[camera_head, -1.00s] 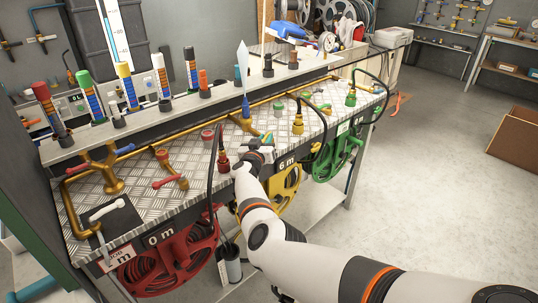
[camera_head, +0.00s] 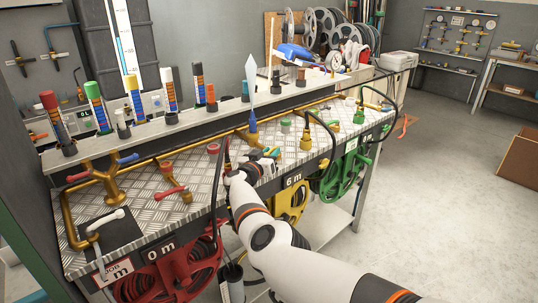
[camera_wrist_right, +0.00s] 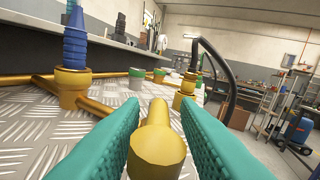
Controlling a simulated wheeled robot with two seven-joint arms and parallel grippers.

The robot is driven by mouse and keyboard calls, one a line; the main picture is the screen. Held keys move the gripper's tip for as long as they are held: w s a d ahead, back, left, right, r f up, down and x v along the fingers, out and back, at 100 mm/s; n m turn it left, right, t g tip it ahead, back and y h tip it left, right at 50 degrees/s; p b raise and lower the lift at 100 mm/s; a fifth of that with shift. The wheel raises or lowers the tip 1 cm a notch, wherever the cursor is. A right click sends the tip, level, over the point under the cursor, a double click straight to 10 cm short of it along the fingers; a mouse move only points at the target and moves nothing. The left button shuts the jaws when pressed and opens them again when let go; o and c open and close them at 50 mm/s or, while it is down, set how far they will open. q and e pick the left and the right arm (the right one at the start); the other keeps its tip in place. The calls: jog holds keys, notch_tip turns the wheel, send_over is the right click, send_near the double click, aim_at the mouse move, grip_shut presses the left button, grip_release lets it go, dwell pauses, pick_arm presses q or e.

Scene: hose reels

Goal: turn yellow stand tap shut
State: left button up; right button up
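A yellow tap (camera_wrist_right: 157,150) shows close up in the right wrist view as a short yellow cylinder with a narrower part behind it. It sits between the teal finger pads of my right gripper (camera_wrist_right: 157,135), with a visible gap on each side. In the head view my right gripper (camera_head: 266,153) is low over the metal bench top (camera_head: 140,185), between the red and yellow hose fittings, and mostly hides this tap. My right gripper is open around the tap. My left gripper is out of view.
A blue nozzle on a brass base (camera_head: 252,120) stands behind my right gripper. A yellow hose fitting (camera_head: 305,135) with a black hose is to the right. A red-handled tap (camera_head: 175,190) is to the left. Red (camera_head: 170,272), yellow and green reels (camera_head: 343,178) hang under the bench front.

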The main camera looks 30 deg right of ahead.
aim_at(270, 151)
jog(key=shift+o, duration=0.3)
jog(key=shift+r+p, duration=0.3)
jog(key=shift+r, duration=0.2)
notch_tip(270, 151, up, 8)
jog(key=shift+f+p, duration=0.25)
jog(key=shift+p, duration=0.8)
jog(key=shift+d+r, duration=0.1)
jog(key=shift+r, duration=0.65)
